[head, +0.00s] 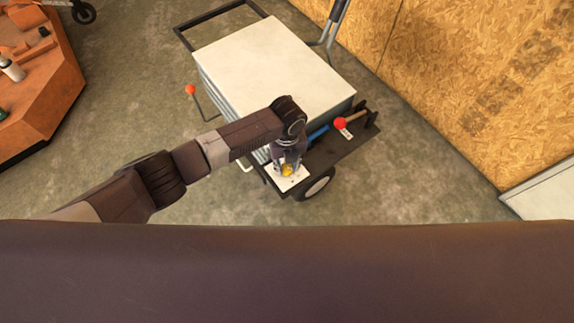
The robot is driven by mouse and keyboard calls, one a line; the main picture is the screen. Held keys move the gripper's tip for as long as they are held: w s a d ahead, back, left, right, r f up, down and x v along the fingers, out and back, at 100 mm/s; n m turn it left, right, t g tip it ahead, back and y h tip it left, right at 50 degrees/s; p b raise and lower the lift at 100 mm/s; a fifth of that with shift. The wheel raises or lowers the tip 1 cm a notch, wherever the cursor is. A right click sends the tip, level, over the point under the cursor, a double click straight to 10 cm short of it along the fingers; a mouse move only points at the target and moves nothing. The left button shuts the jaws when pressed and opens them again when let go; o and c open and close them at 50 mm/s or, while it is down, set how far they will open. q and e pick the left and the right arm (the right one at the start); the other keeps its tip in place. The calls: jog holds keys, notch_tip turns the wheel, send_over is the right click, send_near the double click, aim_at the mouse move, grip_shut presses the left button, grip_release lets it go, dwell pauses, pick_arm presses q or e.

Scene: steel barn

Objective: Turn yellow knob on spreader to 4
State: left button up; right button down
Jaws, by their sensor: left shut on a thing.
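The spreader (275,62) is a cart with a large white-topped box, a dark frame and a wheel at the front. The yellow knob (287,170) sits on a small white plate (284,183) at the spreader's front corner. My left gripper (287,165) points down over the plate and is shut on the yellow knob. The gripper hides part of the knob and plate, and the plate's markings are too small to read. My right gripper is not in view.
A red ball-topped lever (341,124) stands on the spreader's dark shelf, and another red ball (190,89) is at its left side. A chipboard wall (470,80) is on the right. An orange-brown bench (38,75) is at the left. Concrete floor between is clear.

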aim_at(287, 168)
pick_arm(q)
jog(key=shift+m, duration=0.4)
jog(key=o, duration=1.1)
jog(key=shift+o, duration=0.2)
notch_tip(287, 168, up, 12)
dwell(0.4)
